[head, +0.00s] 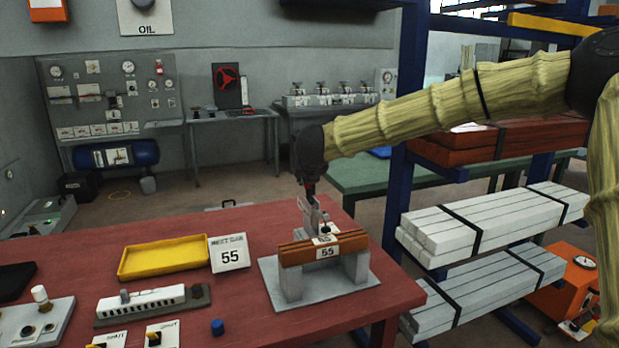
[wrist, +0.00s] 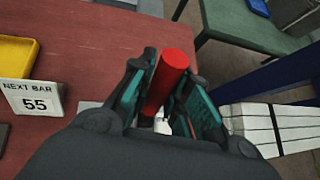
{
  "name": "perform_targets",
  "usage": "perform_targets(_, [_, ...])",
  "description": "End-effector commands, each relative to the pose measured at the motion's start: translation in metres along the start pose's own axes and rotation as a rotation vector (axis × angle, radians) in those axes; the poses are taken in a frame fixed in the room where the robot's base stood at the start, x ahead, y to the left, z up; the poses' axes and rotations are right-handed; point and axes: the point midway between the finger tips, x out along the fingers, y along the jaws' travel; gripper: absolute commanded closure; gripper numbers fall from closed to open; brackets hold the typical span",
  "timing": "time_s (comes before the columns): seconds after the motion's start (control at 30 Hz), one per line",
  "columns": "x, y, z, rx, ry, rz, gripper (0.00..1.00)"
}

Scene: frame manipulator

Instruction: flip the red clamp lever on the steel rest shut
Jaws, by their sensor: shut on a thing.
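The red clamp lever (wrist: 168,80) is a red cylinder in the wrist view, between the two green-padded fingers of my gripper (wrist: 165,88). My gripper is shut on it. In the head view my gripper (head: 311,187) points down over the steel rest (head: 353,268), at the back of the rest. The rest is a grey stand on a flat plate. A brown-orange bar (head: 300,254) with a tag reading 55 lies across it. A grey upright clamp part (head: 311,214) shows under my gripper. The lever's lower end and pivot are mostly hidden.
On the red table (head: 190,229) are a yellow tray (head: 163,257), a "NEXT BAR 55" card (head: 229,252), a blue knob (head: 217,327) and a slotted block (head: 150,300). A blue rack (head: 395,200) with strapped white bars (head: 495,225) stands close on the right.

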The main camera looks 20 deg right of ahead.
Motion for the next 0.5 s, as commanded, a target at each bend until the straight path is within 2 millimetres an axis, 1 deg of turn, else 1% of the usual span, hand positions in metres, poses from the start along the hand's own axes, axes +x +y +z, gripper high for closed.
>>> perform_targets(0.23, [0.0004,0.0001,-0.001,-0.003,0.001,0.0,1.0])
perform_targets(0.27, [0.0004,0.0001,-0.001,-0.003,0.001,0.0,0.79])
perform_targets(0.3, [0.0004,0.0001,-0.0009,-0.003,0.001,0.0,0.72])
perform_targets(0.37, [0.0004,0.0001,-0.0008,-0.002,0.001,0.0,0.61])
perform_targets(0.5, [0.0002,0.0,-0.0005,-0.002,0.001,0.0,0.6])
